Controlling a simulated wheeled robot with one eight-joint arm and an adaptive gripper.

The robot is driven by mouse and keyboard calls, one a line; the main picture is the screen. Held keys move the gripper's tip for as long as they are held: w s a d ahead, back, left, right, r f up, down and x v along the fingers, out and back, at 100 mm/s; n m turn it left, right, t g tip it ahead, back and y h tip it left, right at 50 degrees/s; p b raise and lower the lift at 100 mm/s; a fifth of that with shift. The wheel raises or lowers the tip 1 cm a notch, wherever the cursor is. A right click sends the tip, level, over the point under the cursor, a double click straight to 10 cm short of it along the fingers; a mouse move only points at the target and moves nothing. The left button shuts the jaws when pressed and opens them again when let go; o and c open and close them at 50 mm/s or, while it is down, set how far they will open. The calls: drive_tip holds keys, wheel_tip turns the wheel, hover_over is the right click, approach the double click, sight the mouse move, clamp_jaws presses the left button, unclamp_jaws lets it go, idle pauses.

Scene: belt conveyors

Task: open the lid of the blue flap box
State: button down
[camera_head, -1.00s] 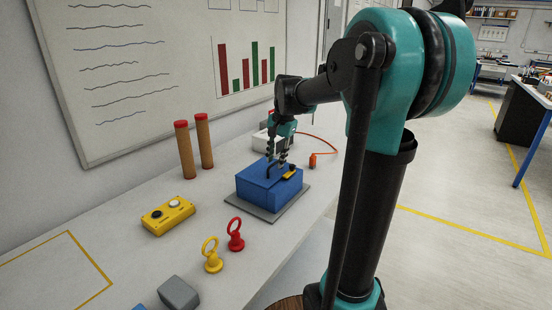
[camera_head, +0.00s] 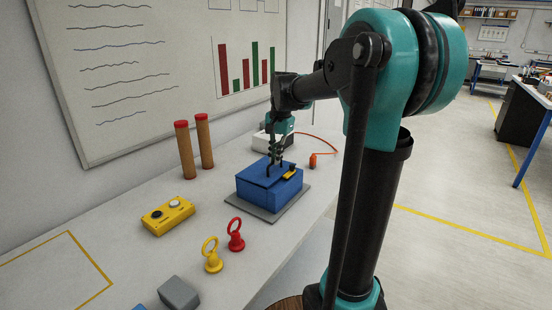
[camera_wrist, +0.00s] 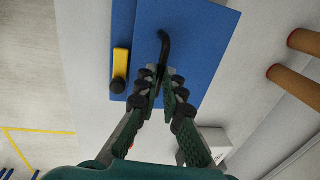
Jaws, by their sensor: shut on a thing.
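The blue flap box (camera_head: 262,194) stands on a grey base plate (camera_head: 284,211) on the bench. Its flat blue lid (camera_wrist: 205,45) carries a thin black bent handle (camera_wrist: 164,45). A yellow latch piece with a black knob (camera_wrist: 121,65) sits on the blue strip beside the lid; it also shows in the head view (camera_head: 290,174). My gripper (camera_wrist: 160,76) is above the lid with its fingers closed around the handle's end. The fingers partly hide the handle. I cannot tell for sure whether the lid is slightly raised.
Two brown cylinders with red tops (camera_head: 194,146) stand behind the box. A yellow button box (camera_head: 168,215), a yellow ring (camera_head: 213,258) and a red ring (camera_head: 236,236) are left and in front. A white device (camera_head: 265,142) with an orange cable is behind.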

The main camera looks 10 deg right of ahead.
drive_tip(key=shift+w+a+r+g+h, duration=0.35)
drive_tip(key=shift+r+g+h, duration=0.05)
drive_tip(key=shift+r, duration=0.2)
drive_tip(key=w+a+r+g+h, duration=0.3)
drive_tip(key=w+a+g+h, duration=0.1)
drive_tip(key=w+a, duration=0.6)
drive_tip(key=shift+w+a+r, duration=0.15)
drive_tip(key=shift+w+a, duration=0.25)
drive_tip(key=shift+a, duration=0.35)
drive_tip(key=c, duration=2)
unclamp_jaws()
drive_tip(key=shift+w, duration=0.15)
drive_tip(key=o, duration=0.4)
drive_tip(key=shift+d, duration=0.15)
drive_tip(key=shift+c, duration=0.2)
